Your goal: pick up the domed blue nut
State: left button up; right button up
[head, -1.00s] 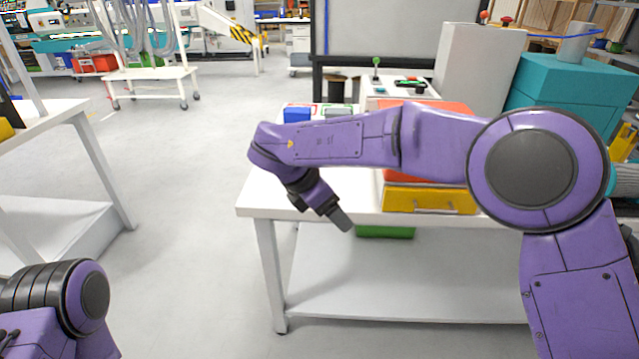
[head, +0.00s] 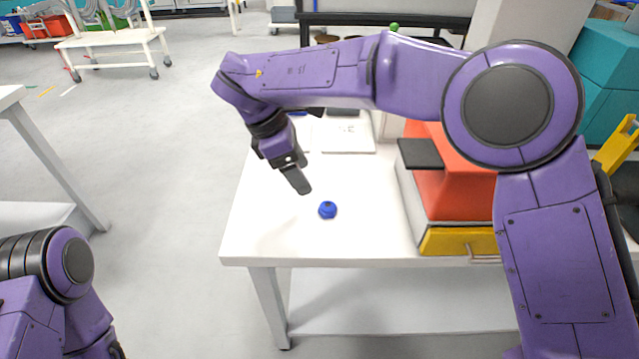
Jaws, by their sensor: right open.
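The domed blue nut (head: 327,210) sits on the white table (head: 290,245), near its front left part, with clear tabletop around it. My right gripper (head: 300,186) hangs just up and left of the nut in the picture, pointing down, apart from it. It is open and empty; one finger shows clearly and the other is mostly hidden. My left arm shows at the lower left, but its gripper is out of view.
An orange and white box with a yellow drawer (head: 450,241) stands on the table to the right of the nut. A white flat item (head: 346,136) lies farther back.

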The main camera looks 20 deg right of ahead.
aim_at(323, 205)
jog(key=x, duration=1)
jog(key=shift+s+d+p, duration=0.2)
jog(key=shift+s+p, duration=0.1)
jog(key=shift+s, duration=0.05)
jog(key=c, duration=1.1)
